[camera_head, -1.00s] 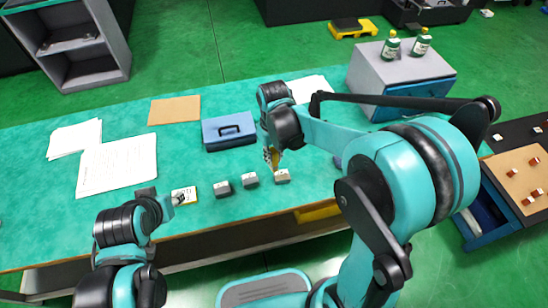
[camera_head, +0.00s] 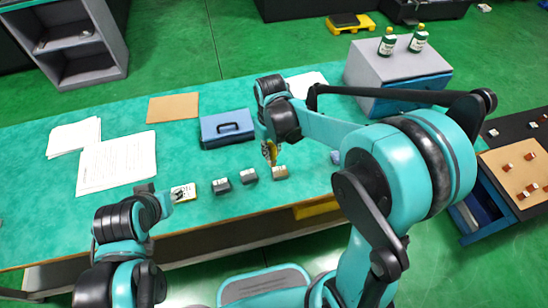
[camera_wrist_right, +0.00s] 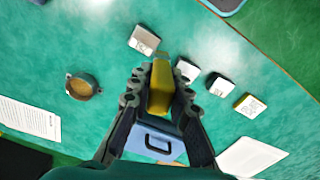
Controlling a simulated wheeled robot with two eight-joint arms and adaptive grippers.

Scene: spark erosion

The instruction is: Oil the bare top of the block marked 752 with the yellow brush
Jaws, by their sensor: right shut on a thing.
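My right gripper (camera_wrist_right: 161,85) is shut on the yellow brush (camera_wrist_right: 160,92). In the head view the right gripper (camera_head: 270,150) holds it just behind the right-hand block (camera_head: 280,173). Three small blocks stand in a row; the others are the middle block (camera_head: 249,174) and the left block (camera_head: 221,186). In the wrist view they are the upper block (camera_wrist_right: 144,39), middle block (camera_wrist_right: 187,70) and lower block (camera_wrist_right: 219,86). Their marks are too small to read, so I cannot tell which is 752. My left gripper (camera_head: 172,196) is beside a yellow-edged pad (camera_head: 184,192); its jaw opening is unclear.
A blue case (camera_head: 228,128), a tan board (camera_head: 173,108) and paper sheets (camera_head: 117,164) lie behind and left. A grey cabinet (camera_head: 365,70) with two bottles stands back right.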

